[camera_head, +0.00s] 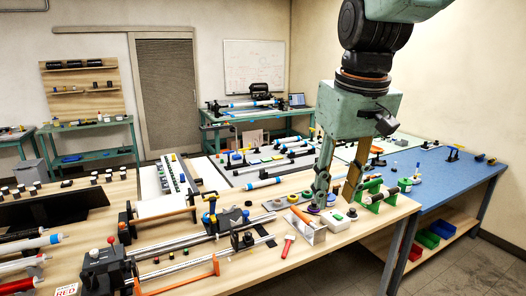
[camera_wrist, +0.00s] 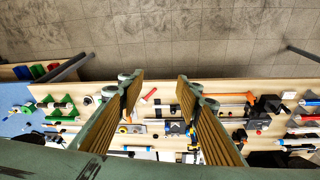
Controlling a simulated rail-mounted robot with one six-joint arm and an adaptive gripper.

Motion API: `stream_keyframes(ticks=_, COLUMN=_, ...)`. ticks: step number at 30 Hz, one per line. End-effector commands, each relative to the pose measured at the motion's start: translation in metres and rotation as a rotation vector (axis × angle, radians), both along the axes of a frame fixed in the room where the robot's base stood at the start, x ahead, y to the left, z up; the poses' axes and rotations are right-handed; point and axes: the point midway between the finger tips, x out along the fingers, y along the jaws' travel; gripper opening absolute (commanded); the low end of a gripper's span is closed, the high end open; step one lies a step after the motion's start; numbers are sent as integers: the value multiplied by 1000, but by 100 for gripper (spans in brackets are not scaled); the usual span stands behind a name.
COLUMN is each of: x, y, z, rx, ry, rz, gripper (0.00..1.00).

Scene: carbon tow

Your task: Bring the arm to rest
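My gripper (camera_head: 334,200) is a green block with two long fingers, hanging downward over the right part of the wooden workbench (camera_head: 345,236). In the wrist view, the two fingers of my gripper (camera_wrist: 158,88) stand well apart, and nothing shows held between them. The fingertips appear above the bench items; the exact height cannot be told. The arm comes in from the top of the head view, and its upper links are cut off by the frame.
Below and around the fingers are a metal angle bracket (camera_head: 306,229), a red-handled tool (camera_head: 288,246) and a green spool holder (camera_head: 377,196). Long rail fixtures (camera_head: 180,268) fill the bench's left. A blue-topped table (camera_head: 453,178) adjoins at right. Open floor (camera_wrist: 200,45) lies beyond the bench edge.

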Motion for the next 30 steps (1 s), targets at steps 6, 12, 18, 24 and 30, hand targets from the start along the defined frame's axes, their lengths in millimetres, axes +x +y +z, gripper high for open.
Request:
stream_keyframes(ticks=6, x=-41, y=-12, z=3, rx=7, ry=-19, rz=-40, gripper=32)
stream_keyframes(ticks=12, x=-78, y=-21, z=3, rx=14, ry=-34, rz=-74, gripper=32)
stream_keyframes(ticks=18, x=-114, y=-29, z=-1, rx=20, ry=-50, rz=-109, gripper=32)
stream_keyframes(ticks=24, x=-150, y=-36, z=-7, rx=27, ry=-66, rz=-144, gripper=32)
stream_keyframes(ticks=30, x=-185, y=-42, z=-16, rx=35, ry=-82, rz=-180, gripper=32)
